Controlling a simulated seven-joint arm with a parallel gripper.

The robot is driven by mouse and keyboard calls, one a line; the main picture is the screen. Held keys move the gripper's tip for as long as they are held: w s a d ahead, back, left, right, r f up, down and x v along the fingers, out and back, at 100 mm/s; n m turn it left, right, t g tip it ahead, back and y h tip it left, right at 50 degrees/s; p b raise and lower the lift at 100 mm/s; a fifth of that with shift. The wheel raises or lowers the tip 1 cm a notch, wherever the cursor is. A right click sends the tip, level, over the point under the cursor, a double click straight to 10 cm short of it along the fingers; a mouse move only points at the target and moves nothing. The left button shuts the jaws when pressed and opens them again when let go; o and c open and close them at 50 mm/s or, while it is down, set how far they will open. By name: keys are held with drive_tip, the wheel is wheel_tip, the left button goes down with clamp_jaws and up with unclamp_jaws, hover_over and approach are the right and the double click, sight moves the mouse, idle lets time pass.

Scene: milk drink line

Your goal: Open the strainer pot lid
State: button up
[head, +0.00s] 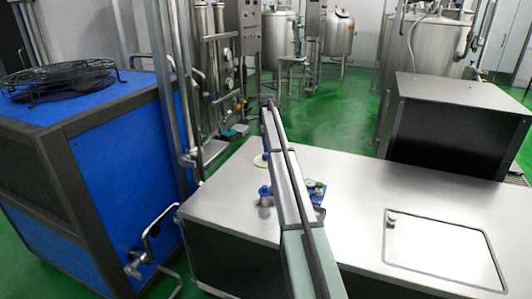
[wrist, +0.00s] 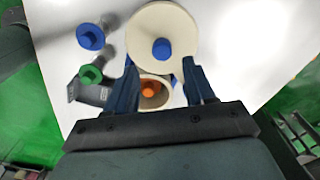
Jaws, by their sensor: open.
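In the wrist view a round cream lid (wrist: 150,22) with a blue knob (wrist: 162,49) lies just beyond my fingertips. Below it, between my fingers, is the round cream mouth of a pot (wrist: 165,99) with an orange piece (wrist: 150,89) inside. The lid's near edge overlaps the far side of this mouth in the picture; I cannot tell if they touch. My gripper (wrist: 159,66) is open, with one finger on each side of the knob and pot mouth, and holds nothing. In the head view a cream edge (head: 260,160) shows beside my arm, which hides the rest.
A blue-capped container (wrist: 90,37) and a green-capped one (wrist: 90,74) stand left of the lid in the wrist view. In the head view, the steel table (head: 370,190) has a flat hatch (head: 440,245) at right and free room between. A blue cabinet (head: 110,150) stands left.

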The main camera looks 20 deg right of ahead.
sight(266, 155)
wheel_tip(266, 155, up, 8)
idle(0.4)
idle(0.3)
